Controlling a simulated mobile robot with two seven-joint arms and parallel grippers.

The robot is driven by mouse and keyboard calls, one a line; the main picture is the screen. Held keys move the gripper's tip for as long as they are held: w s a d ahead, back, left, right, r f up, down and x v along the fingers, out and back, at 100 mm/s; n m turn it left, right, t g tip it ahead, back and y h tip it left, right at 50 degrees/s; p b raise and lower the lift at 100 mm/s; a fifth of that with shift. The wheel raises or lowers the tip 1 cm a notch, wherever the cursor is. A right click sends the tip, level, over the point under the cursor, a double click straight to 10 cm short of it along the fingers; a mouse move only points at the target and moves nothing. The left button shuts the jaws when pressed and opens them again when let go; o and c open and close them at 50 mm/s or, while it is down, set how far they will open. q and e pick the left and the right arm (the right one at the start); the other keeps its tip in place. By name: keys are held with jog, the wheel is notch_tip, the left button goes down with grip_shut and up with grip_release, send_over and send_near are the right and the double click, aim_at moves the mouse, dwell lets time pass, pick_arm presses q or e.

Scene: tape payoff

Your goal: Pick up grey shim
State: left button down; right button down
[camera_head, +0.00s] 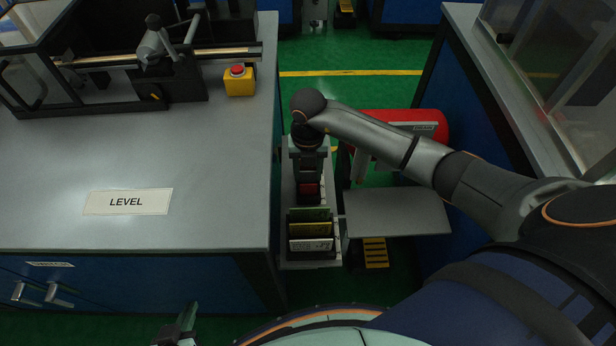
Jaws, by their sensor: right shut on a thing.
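My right gripper (310,184) points down over the narrow rack (285,225) between the workbench and the grey plate. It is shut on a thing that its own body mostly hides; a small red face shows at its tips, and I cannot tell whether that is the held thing. In front of it, upright plates stand in the rack: one with a green edge (310,214), one with a yellow edge (311,229), and one with a pale grey marked face (311,245). I cannot tell which is the grey shim. My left gripper (178,328) is only partly in view at the bottom edge.
The grey workbench (200,215) with a LEVEL label (129,202) fills the left. A yellow box with a red button (238,80) stands near its right edge. A grey plate (397,212) lies right of the rack, with a red cylinder (432,122) behind it.

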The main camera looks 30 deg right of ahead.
jog(key=shift+r, duration=0.45)
notch_tip(320, 180, up, 2)
jog(key=shift+r, duration=0.15)
jog(key=s+a+r+p, duration=0.2)
jog(key=s+r, duration=0.8)
jog(key=s, duration=0.4)
jog(key=shift+w, duration=0.1)
dwell(0.7)
